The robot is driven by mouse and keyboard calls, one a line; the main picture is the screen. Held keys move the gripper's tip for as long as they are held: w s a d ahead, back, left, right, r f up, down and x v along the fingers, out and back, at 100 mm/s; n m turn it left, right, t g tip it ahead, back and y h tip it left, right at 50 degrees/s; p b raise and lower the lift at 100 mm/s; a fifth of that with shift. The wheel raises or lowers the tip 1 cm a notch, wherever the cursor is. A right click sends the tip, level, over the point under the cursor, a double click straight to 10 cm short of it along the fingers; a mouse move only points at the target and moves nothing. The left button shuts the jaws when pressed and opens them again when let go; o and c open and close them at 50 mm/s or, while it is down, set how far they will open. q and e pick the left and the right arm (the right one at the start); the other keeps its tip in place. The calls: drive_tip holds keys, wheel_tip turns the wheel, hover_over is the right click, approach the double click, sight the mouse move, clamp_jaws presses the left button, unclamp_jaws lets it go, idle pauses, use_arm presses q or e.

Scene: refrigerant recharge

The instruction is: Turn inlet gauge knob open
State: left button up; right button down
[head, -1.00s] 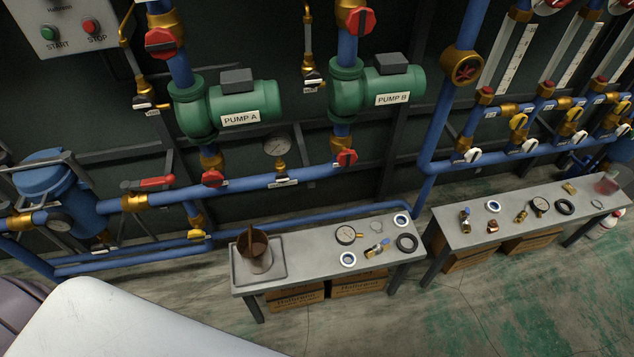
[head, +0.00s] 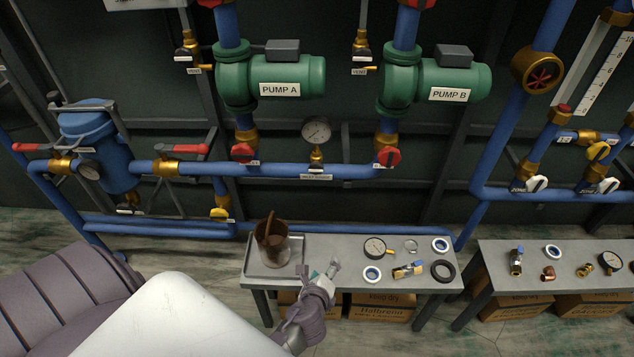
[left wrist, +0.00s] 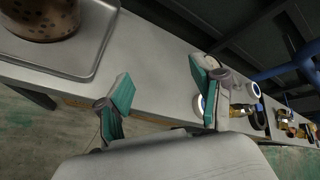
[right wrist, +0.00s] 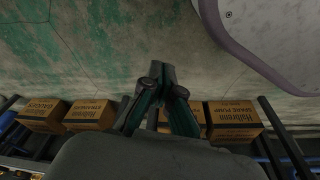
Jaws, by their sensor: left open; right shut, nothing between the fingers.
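The inlet gauge (head: 316,131) is a round dial on a brass stem above the blue pipe, between the two pumps, in the head view. A small brass valve (head: 316,156) sits below the dial, above a label too small to read surely. Its knob is too small to tell how it is turned. My left gripper (head: 328,270) is open and empty by the front edge of the near bench, well below the gauge. Its spread fingers also show in the left wrist view (left wrist: 165,88). My right gripper (right wrist: 160,75) is shut and empty over the floor.
The near bench (head: 330,246) holds a tray (head: 252,268) with a brown-stained pot, a loose gauge (head: 375,248), rings and a fitting. Boxes (head: 382,306) stand beneath. Red-handled valves (head: 243,153) sit along the blue pipe (head: 285,171). Another bench stands right.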

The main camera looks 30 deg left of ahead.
use_arm(q)
drive_tip(key=w+a+r+m+t+y+b, duration=0.2)
drive_tip(key=r, duration=0.3)
drive_tip(key=w+a+r+m+t+y+b, duration=0.1)
drive_tip(key=w+a+r+m, duration=0.1)
drive_tip(key=r, duration=0.4)
drive_tip(key=m+t+y, duration=0.1)
drive_tip(key=m+y, duration=0.1)
approach(316, 171)
drive_tip(key=b+x, duration=0.1)
drive_tip(key=x, duration=0.8)
drive_tip(key=shift+w+a, duration=0.1)
drive_tip(key=shift+w, duration=0.1)
drive_tip(key=shift+w+a+r, duration=0.1)
drive_tip(key=shift+w+a, duration=0.15)
drive_tip(key=shift+w, duration=0.05)
use_arm(e)
drive_tip(key=w+r, duration=0.4)
drive_tip(key=r, duration=0.2)
drive_tip(key=shift+a+r+t, duration=0.25)
drive_tip(key=shift+r+t, duration=0.15)
drive_tip(key=shift+s, duration=0.1)
use_arm(q)
drive_tip(key=shift+n, duration=0.3)
drive_tip(key=c, duration=1.2)
use_arm(e)
drive_tip(key=shift+s+f, duration=0.2)
drive_tip(key=shift+s, duration=0.05)
